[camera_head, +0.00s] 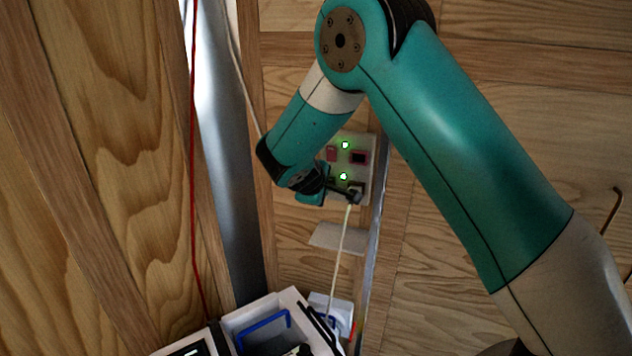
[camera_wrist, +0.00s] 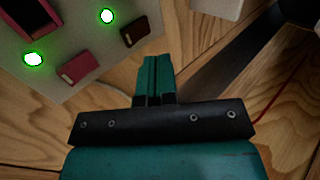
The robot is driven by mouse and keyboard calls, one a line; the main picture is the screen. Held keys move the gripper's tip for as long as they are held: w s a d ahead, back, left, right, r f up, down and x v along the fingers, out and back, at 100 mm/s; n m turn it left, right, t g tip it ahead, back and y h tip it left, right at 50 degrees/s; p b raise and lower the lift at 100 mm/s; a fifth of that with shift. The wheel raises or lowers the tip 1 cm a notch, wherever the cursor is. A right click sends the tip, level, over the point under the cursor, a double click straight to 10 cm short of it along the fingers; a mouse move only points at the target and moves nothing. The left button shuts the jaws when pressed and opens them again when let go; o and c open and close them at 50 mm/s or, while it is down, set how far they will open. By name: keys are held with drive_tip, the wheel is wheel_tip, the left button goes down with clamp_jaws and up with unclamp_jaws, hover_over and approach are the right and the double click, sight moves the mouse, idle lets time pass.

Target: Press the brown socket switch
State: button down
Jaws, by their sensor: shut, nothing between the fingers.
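The brown socket switch (camera_wrist: 134,31) is a small dark brown block on the pale socket panel (camera_wrist: 62,93), beside a lit green lamp (camera_wrist: 107,16). My gripper (camera_wrist: 153,62) is shut and empty, its teal fingertips just below and right of the brown switch in the wrist view. A gap shows between them there; I cannot tell the depth. A red-pink switch (camera_wrist: 79,67) sits lower left, near a second green lamp (camera_wrist: 33,58). In the head view, my wrist and gripper cover the panel's lower left, and I cannot make out the brown switch clearly.
A maroon socket (camera_head: 358,157) is on the panel. A pale cable (camera_head: 342,250) hangs from the panel's lower right. A white box with a blue handle (camera_head: 264,328) stands below. A red cable (camera_head: 193,150) runs down the wooden wall at left.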

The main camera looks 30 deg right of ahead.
drive_tip(key=w+d+f+p, duration=0.1)
drive_tip(key=w+d, duration=0.3)
drive_tip(key=shift+w+d+f+p, duration=0.25)
drive_tip(key=shift+d+f+p, duration=0.05)
drive_tip(key=shift+p, duration=0.1)
drive_tip(key=shift+a+r, duration=0.1)
